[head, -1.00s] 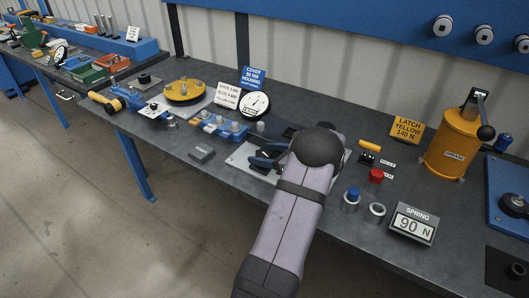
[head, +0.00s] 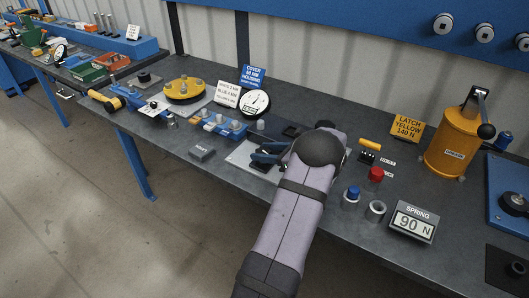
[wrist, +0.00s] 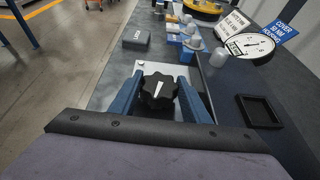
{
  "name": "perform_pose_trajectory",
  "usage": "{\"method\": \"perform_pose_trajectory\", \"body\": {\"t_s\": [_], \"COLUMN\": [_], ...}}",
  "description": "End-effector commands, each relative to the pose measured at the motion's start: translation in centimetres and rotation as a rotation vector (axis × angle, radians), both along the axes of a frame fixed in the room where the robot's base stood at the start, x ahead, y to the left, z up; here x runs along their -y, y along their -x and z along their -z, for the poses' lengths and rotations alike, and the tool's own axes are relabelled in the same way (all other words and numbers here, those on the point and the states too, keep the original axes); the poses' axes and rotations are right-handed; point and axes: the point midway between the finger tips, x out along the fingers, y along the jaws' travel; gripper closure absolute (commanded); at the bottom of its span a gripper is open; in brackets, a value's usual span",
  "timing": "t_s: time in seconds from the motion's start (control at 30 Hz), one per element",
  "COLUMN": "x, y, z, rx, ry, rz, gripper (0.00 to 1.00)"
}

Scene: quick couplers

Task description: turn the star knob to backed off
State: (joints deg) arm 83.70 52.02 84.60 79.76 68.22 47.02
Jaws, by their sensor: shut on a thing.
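The black star knob (wrist: 158,91) shows in the wrist view, with a white pointer line on its top running nearly straight up the picture and tilted slightly right. It stands on a light metal plate (wrist: 140,67), which also shows in the head view (head: 240,157). My gripper (wrist: 158,92) has its two blue fingers on either side of the knob, shut on it. In the head view my gripper (head: 266,155) is low over the plate, and my arm hides most of the knob.
A grey block (head: 202,153) lies left of the plate. A blue fixture with pegs (head: 220,127) and a dial gauge (head: 255,103) stand behind it. A black square tray (wrist: 258,110) lies right of the knob. Red (head: 376,174) and blue (head: 353,194) capped parts stand right of my arm.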

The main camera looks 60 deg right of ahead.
Motion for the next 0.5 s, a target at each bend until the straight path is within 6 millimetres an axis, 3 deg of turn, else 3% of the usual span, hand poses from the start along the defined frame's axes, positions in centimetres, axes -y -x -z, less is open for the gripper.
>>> {"method": "perform_pose_trajectory", "body": {"t_s": [0.5], "x": [0.15], "y": [0.01], "z": [0.2], "rx": [0.0], "ry": [0.001], "rz": [-0.241], "gripper": [0.8]}}
